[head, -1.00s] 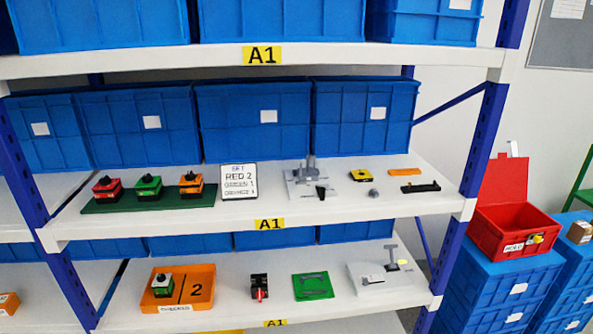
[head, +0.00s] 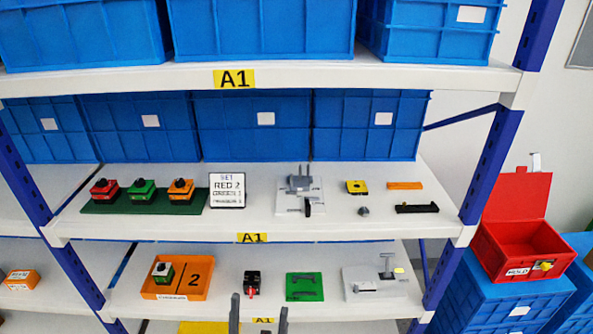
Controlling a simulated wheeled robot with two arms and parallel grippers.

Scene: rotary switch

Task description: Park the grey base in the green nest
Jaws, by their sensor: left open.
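The green nest (head: 291,295) is a flat green square on the lower shelf, with darker grey shapes on its face. A dark block with a red handle (head: 252,284) stands to its left on the same shelf. It may be the grey base, but I cannot tell for sure. My left gripper (head: 259,312) shows at the bottom edge as two upright grey fingers, apart, with nothing visible between them. It shows in front of the lower shelf, below the dark block in the picture. My right gripper is not in view.
An orange two-part tray (head: 196,279) holds a green switch at left. A pale fixture plate (head: 395,290) stands at right. The middle shelf above carries a green board (head: 100,207) with three switches, a sign (head: 227,190) and another fixture (head: 300,185). A red box (head: 520,250) stands outside right.

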